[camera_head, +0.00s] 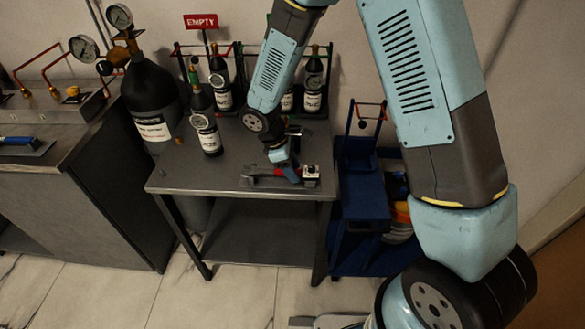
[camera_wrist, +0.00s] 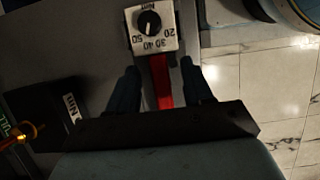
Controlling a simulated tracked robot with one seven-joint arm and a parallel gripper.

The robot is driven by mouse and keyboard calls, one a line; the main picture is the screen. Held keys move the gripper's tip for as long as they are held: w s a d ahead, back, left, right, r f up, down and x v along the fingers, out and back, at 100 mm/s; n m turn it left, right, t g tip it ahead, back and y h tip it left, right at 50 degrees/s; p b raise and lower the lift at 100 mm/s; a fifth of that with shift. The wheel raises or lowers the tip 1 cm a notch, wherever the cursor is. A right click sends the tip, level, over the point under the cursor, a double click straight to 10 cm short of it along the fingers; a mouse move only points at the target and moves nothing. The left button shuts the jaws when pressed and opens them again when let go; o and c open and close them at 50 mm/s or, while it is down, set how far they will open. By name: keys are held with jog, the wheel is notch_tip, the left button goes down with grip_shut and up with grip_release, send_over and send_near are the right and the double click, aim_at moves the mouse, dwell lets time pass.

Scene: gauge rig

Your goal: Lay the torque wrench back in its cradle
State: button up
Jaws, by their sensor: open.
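The torque wrench shows as a red bar (camera_wrist: 161,80) between my fingers in the wrist view. Its red part (camera_head: 288,172) also shows beside my gripper on the grey bench in the head view. One end of the bar meets a white block with a black dial (camera_wrist: 150,22), numbered 20 to 50; the block (camera_head: 311,172) sits near the bench's front right corner. My gripper (camera_wrist: 160,68) is open, with a finger on each side of the bar and gaps between. My wrist hides the bar's other end. I cannot clearly make out the cradle.
Several dark bottles (camera_head: 205,125) stand on the bench (camera_head: 185,178), with racks and a red EMPTY sign (camera_head: 201,21) behind. A large black cylinder (camera_head: 150,98) stands at left. A blue cart (camera_head: 362,195) is at right.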

jog(key=v, duration=1.3)
jog(key=shift+a+r, duration=0.2)
jog(key=shift+r, duration=0.1)
